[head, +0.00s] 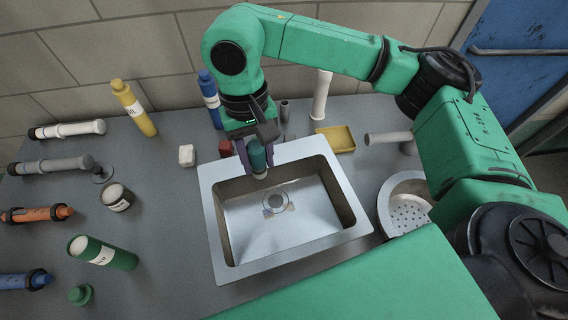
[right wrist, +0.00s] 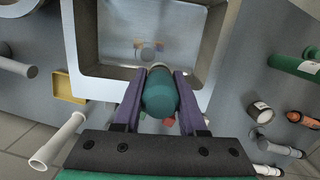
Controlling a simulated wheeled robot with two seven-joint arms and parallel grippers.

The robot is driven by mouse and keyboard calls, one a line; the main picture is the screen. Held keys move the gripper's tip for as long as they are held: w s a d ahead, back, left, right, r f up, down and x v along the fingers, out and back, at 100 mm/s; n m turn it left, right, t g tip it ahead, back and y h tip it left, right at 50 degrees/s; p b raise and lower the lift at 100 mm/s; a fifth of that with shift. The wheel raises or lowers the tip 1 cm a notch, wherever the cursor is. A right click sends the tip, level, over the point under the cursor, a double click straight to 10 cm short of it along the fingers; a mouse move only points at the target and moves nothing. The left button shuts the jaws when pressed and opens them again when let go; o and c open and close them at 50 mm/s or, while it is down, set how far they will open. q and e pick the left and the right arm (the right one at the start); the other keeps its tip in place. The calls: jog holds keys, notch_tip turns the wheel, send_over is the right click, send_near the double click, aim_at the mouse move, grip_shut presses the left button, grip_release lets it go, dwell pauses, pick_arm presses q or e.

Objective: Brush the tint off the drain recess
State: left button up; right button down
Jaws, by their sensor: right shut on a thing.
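My right gripper (head: 257,158) is shut on a teal-handled brush (head: 258,160) above the sink's back edge. The handle also shows between the fingers of the gripper (right wrist: 160,98) in the right wrist view. The brush's bristles are mostly hidden there. The steel sink (head: 350,236) is empty. The drain recess (head: 275,203) is a round grey fitting in its floor, with faint tan tint (head: 291,209) beside it. The drain (right wrist: 148,54) and tan patches also show in the right wrist view. The brush is apart from the drain. My left gripper is out of view.
A yellow tray (head: 340,138) and a round perforated strainer (head: 408,214) stand right of the sink. A blue bottle (head: 210,98) stands behind.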

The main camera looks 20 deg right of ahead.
jog(key=shift+s+a+f+b, duration=0.35)
jog(key=shift+s+f+b, duration=0.45)
jog(key=shift+b, duration=0.25)
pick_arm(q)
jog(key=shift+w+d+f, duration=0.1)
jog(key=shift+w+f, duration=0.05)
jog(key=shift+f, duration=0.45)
pick_arm(e)
jog(key=shift+d, duration=0.1)
